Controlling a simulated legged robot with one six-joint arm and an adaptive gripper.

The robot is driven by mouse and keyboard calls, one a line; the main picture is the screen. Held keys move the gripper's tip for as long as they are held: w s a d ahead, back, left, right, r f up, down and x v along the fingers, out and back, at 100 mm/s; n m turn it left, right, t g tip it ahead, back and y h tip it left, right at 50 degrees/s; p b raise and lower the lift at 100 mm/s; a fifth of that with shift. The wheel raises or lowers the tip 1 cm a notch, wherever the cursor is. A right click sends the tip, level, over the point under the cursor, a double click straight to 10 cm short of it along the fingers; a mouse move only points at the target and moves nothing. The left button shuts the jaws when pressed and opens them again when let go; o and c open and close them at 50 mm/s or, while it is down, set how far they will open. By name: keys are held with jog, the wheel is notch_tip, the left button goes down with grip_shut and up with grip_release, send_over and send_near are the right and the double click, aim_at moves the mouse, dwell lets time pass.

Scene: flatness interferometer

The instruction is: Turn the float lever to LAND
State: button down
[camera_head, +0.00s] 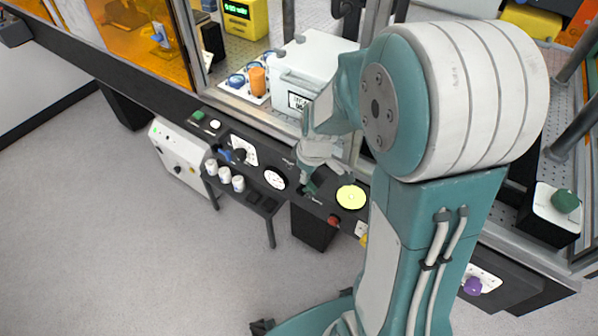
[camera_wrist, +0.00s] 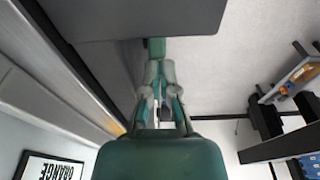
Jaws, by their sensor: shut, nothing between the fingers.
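My gripper (camera_head: 306,183) reaches down to the dark front panel (camera_head: 204,122), between a white round dial (camera_head: 275,179) and a yellow disc (camera_head: 351,197). In the wrist view its fingers (camera_wrist: 160,92) are together, with a green block (camera_wrist: 154,48) just beyond the tips. I cannot tell whether they touch. A small dark green part also shows beside the gripper in the head view. A white plate with a black knob (camera_head: 239,155) sits further left. The panel lettering is too small to read, so I cannot tell which control is the float lever or its setting.
Above the panel are a white box (camera_head: 306,62) and an orange cylinder (camera_head: 257,79). A red knob (camera_head: 333,221) is near my gripper; a purple knob (camera_head: 473,286) is far right. Grey floor (camera_head: 110,225) is open left.

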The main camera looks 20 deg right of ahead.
aim_at(314, 189)
jog(key=shift+s+d+f, duration=0.3)
jog(key=shift+s+d, duration=0.15)
jog(key=shift+s, duration=0.1)
jog(key=shift+s+d+f, duration=0.3)
jog(key=shift+s+d, duration=0.1)
jog(key=shift+s, duration=0.15)
